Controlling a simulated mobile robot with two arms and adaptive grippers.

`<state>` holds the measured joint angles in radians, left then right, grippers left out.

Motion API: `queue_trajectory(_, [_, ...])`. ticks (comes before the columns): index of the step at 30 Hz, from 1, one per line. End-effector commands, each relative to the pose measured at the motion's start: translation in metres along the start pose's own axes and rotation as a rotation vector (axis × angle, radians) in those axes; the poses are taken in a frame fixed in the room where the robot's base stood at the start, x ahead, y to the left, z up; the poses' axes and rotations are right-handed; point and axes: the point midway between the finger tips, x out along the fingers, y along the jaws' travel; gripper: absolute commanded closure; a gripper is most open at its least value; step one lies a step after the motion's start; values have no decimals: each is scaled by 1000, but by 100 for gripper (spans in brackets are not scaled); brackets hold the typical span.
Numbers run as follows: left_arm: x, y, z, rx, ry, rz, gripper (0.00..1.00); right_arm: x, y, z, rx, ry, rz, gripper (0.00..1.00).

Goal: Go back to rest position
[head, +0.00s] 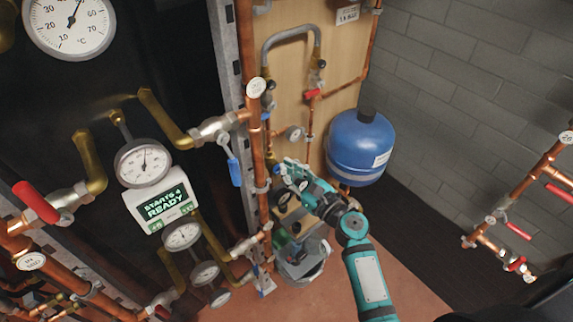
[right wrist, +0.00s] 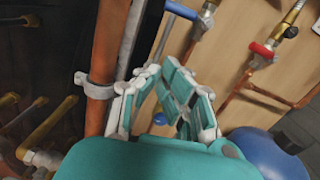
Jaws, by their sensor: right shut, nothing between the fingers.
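My right arm comes in from the bottom of the head view. Its teal and white gripper (head: 289,168) is beside the vertical copper pipe (head: 256,190), in front of the wooden panel. In the right wrist view the fingers of the right gripper (right wrist: 166,78) are shut with nothing held. The thick copper pipe (right wrist: 108,65) with its clamp passes just left of the fingers there. I cannot tell whether the gripper touches anything. My left gripper is not in view.
A blue tank (head: 358,146) stands right of the gripper. A blue-handled valve (head: 234,168), gauges and a display (head: 162,206) reading READY are on the left. A bucket (head: 302,270) stands below. More copper pipes (head: 507,200) run at the right. Bare floor (head: 415,285) lies right of my arm.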

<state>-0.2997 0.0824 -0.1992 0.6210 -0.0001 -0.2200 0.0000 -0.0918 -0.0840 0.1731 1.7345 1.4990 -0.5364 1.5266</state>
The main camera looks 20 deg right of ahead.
Motion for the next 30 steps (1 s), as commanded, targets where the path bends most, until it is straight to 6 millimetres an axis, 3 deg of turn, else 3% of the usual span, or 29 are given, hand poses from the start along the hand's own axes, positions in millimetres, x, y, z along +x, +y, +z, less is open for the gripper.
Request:
queue_trajectory(7, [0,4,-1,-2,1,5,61,0,1,-4,-8,9,1,100])
queue_trajectory(11, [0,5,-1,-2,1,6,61,-4,10,-41,-107,96,18,100])
queue_trajectory(14, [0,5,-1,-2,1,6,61,-15,26,-99,-279,231,68,100])
queue_trajectory(18, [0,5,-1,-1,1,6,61,-52,54,-196,-605,442,213,100])
queue_trajectory(20, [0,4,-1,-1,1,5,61,-73,66,-234,-748,518,300,100])
queue_trajectory(24, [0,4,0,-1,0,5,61,-137,93,-315,-1084,651,554,100])
queue_trajectory(26, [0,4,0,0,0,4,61,-170,103,-346,-1227,685,687,100])
queue_trajectory(30, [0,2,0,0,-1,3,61,-257,125,-406,-1556,692,1048,100])
